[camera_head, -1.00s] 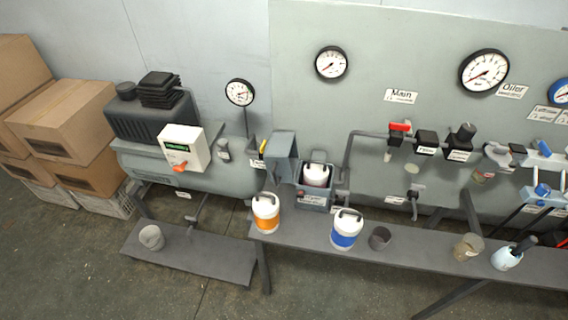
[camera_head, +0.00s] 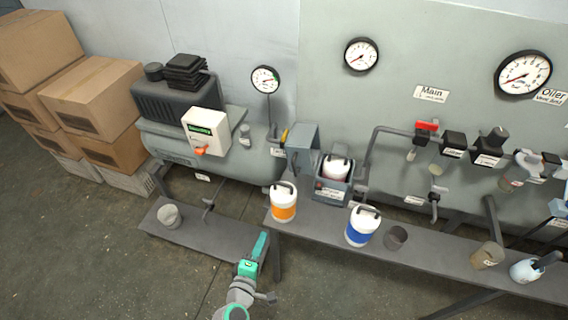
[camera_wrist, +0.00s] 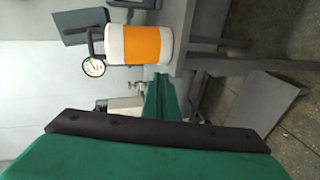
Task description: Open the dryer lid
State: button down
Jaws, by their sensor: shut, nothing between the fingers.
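The dryer is a small grey box (camera_head: 333,190) at the back of the bench, with a white, dark-handled canister (camera_head: 337,168) in its open top. A grey lid-like panel (camera_head: 302,148) stands upright at the box's left side; it seems to be the dryer lid, raised. A grey panel, likely the same one, shows in the wrist view (camera_wrist: 82,24). My teal gripper (camera_head: 263,238) is low in front of the bench, apart from the dryer and lid. In the wrist view its fingers (camera_wrist: 160,97) are shut and empty.
A white canister with an orange band (camera_head: 283,203) stands before the dryer and shows close up in the wrist view (camera_wrist: 138,44). A blue-banded canister (camera_head: 362,227) and a dark cup (camera_head: 396,237) stand to its right. A lower shelf (camera_head: 205,235) holds a grey cup (camera_head: 168,216).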

aim_at(292, 153)
jog(key=w+a+r+n+t+h, duration=0.1)
jog(key=w+r+h, duration=0.2)
jog(key=w+r, duration=0.3)
jog(key=w+a+r+n+t+h, duration=0.1)
jog(key=w+r+h, duration=0.25)
jog(key=r, duration=0.55)
jog(key=shift+w+d+r, duration=0.35)
jog(key=shift+w+d, duration=1)
jog(key=shift+d, duration=0.15)
jog(key=shift+w+d+r, duration=0.35)
jog(key=shift+w+d, duration=1.05)
jog(key=shift+d, duration=0.15)
jog(key=shift+w+d+r, duration=0.35)
jog(key=shift+w+d, duration=1)
jog(key=shift+d, duration=0.15)
jog(key=shift+d, duration=0.1)
jog(key=shift+s+m, duration=0.1)
jog(key=shift+m, duration=0.2)
